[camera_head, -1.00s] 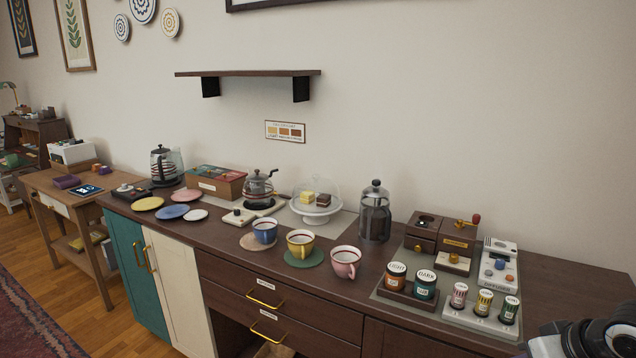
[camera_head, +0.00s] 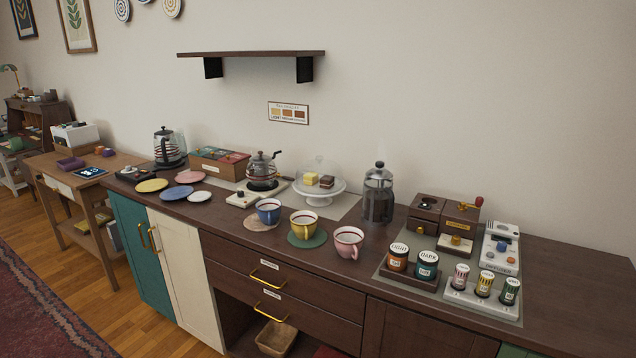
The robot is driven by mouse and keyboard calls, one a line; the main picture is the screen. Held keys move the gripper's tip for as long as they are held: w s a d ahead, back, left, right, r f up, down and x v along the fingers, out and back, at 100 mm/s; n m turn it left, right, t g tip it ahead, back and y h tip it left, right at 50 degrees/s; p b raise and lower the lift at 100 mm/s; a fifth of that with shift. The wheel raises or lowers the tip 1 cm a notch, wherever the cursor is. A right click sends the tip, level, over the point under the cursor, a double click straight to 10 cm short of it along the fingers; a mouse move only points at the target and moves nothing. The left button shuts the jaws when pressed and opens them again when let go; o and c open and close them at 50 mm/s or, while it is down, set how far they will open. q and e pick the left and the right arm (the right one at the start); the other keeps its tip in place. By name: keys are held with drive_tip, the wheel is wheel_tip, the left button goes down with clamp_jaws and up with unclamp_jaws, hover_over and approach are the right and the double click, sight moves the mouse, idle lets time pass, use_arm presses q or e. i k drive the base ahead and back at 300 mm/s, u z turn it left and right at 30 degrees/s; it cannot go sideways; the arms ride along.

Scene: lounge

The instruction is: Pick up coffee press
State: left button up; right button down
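Neither of my grippers is in view.
A pink cup (camera_head: 347,242), a yellow cup (camera_head: 304,228) and a blue cup (camera_head: 268,212) stand in front of the press. The cake stand (camera_head: 318,193) is to its left. The grinder boxes (camera_head: 443,216) and several jars (camera_head: 427,266) are to its right. A wall shelf (camera_head: 250,54) hangs above, further left.

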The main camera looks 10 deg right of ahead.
sight(379, 197)
drive_tip(key=z, duration=0.65)
drive_tip(key=i, duration=0.15)
drive_tip(key=z, duration=0.05)
